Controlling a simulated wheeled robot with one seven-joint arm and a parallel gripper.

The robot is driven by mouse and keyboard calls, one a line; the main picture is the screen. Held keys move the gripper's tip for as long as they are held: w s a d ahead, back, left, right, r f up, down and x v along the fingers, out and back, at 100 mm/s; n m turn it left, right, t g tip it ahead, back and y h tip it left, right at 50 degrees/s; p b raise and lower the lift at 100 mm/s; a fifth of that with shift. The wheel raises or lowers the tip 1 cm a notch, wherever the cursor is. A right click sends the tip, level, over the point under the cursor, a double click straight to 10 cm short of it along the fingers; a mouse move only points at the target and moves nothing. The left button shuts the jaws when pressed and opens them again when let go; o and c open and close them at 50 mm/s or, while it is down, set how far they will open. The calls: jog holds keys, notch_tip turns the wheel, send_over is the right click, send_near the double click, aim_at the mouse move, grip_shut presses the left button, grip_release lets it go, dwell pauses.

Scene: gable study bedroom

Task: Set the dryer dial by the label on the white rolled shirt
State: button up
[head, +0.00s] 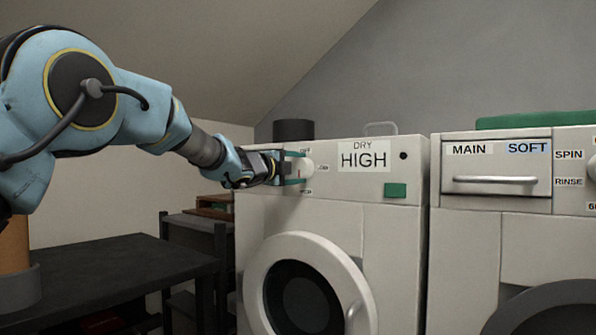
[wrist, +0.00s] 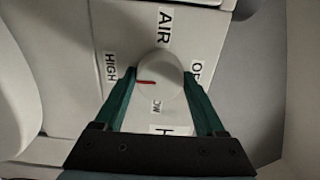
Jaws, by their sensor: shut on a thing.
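The dryer (head: 345,220) has a round pale dial (wrist: 160,72) at the left of its panel. Labels ring the dial: AIR (wrist: 165,27), HIGH (wrist: 110,67), OFF (wrist: 195,75) and a partly covered one ending in OW (wrist: 156,107). The dial's red mark (wrist: 146,82) points left in the wrist view, toward the HIGH side. My gripper (wrist: 160,78) is shut on the dial, one green finger on each side. In the head view, my gripper (head: 298,168) reaches the dial from the left. No white rolled shirt shows in either view.
The dryer front bears a DRY HIGH sign (head: 363,156) and a green tab (head: 395,190). A washer (head: 470,225) with a MAIN/SOFT drawer stands on the right. A dark table (head: 120,265) is at lower left. A dark cylinder (head: 293,130) stands behind the dial.

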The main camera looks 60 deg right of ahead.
jog(key=o, duration=1.3)
jog(key=a, duration=0.3)
jog(key=a+b, duration=0.1)
jog(key=a, duration=0.6)
jog(key=shift+w+a+b, duration=0.25)
jog(key=shift+a+b, duration=0.05)
jog(key=shift+a, duration=0.1)
